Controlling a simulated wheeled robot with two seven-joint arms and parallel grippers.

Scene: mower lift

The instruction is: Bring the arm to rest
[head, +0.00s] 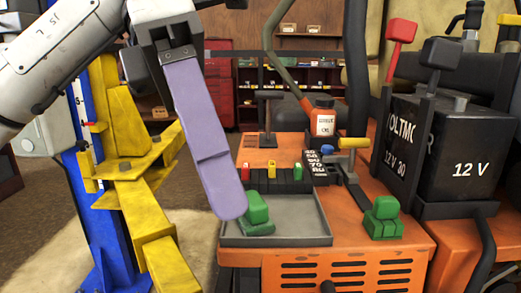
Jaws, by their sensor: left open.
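My left gripper (230,210) comes in from the upper left, its long purple finger pointing down over a grey tray (300,233). It is open, and I see nothing held in it. The fingertip appears beside a green block-like piece (257,212) in the tray; I cannot tell whether they touch. The tray sits on the orange mower deck (350,252). My right gripper is not in view.
A black block with coloured fuses (275,180) stands behind the tray. A second green piece (383,219) is at right, near a black 12 V battery (455,150). A small bottle (323,120) stands behind. A blue post (85,180) with yellow arms (140,190) is at left.

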